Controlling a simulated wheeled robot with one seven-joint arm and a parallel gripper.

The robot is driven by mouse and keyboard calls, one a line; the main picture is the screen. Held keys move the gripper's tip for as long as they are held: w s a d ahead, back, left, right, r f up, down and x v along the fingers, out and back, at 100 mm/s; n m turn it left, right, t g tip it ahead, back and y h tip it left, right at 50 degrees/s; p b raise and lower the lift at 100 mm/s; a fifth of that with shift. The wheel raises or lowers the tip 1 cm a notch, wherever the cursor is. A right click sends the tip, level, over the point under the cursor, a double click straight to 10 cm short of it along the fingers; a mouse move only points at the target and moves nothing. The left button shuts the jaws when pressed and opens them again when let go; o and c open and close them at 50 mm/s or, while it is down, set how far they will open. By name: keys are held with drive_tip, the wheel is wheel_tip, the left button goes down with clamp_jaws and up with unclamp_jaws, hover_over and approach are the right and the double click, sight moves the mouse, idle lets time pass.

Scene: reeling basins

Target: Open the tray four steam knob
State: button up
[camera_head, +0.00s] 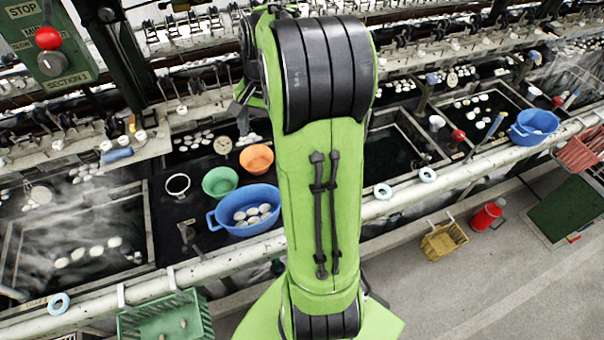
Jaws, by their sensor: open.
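Round red knobs stand by the basins: one (458,135) is at the right-hand basin, and a smaller one (557,101) is farther right. I cannot read a tray number on either, so I cannot tell which is the tray four steam knob or how far it is turned. My green arm fills the middle of the view and hides part of the bench. My gripper (243,114) shows only in part, at the arm's left edge above the bench. It is open, and no knob is visible between its fingers.
A blue basin (212,221) with cocoons, a green bowl (220,181) and an orange bowl (257,158) stand left of my arm. A pale rail (405,192) runs along the front.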

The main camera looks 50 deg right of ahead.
drive_tip(key=s+d+f+m+y, duration=0.1)
drive_tip(key=s+d+f+m, duration=0.1)
drive_tip(key=d+f+m, duration=0.3)
drive_tip(key=s+d+f+y+p, duration=0.1)
drive_tip(key=s+d+f, duration=0.15)
drive_tip(key=d, duration=0.35)
drive_tip(key=s+d+f+m+y, duration=0.1)
drive_tip(key=s+d+f+m, duration=0.15)
drive_tip(key=d+f, duration=0.3)
drive_tip(key=shift+m, duration=0.35)
drive_tip(key=x, duration=1)
drive_tip(key=w+x, duration=0.1)
drive_tip(key=x, duration=0.4)
drive_tip(key=shift+a+f, duration=0.1)
drive_tip(key=shift+a, duration=0.05)
drive_tip(key=shift+c, duration=0.3)
drive_tip(key=c, duration=1)
